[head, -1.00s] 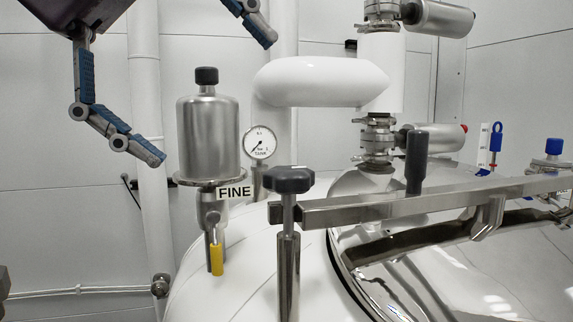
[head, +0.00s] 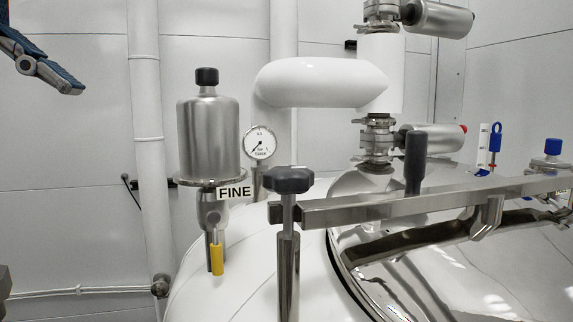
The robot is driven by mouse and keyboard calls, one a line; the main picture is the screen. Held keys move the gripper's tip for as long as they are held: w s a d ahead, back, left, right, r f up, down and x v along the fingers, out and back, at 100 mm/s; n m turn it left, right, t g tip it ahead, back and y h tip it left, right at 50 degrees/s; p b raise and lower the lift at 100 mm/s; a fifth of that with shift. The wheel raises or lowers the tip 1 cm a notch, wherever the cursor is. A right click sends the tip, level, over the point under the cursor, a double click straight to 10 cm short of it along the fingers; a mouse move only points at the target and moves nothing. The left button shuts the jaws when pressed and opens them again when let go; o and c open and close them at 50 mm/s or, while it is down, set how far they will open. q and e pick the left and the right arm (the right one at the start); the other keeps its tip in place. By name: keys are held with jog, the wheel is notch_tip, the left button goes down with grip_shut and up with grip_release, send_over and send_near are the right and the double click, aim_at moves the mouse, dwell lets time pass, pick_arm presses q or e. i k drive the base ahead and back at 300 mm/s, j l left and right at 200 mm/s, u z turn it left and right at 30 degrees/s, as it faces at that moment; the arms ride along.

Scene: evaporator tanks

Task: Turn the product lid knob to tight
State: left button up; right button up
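The lid knob, a black lobed star-shaped knob (head: 291,180), sits upright on a threaded metal rod at the left end of the steel lid bar (head: 370,209). The bar runs right over the shiny tank lid (head: 470,270). The knob is unobstructed and nothing touches it. My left gripper (head: 60,79) is mostly out of the picture at the top left; only part of one blue and grey finger shows, far up and left of the knob. Its other finger is hidden, so its opening cannot be read.
A metal filter canister (head: 208,138) with a black cap stands behind left of the knob, above a yellow valve handle (head: 217,260). A gauge (head: 259,143) is behind. A black upright handle (head: 416,162) rises from the bar. A white pipe (head: 320,82) hangs above.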

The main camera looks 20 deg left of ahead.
aim_at(288, 181)
jog(key=k+l, duration=1.65)
jog(key=l, duration=0.1)
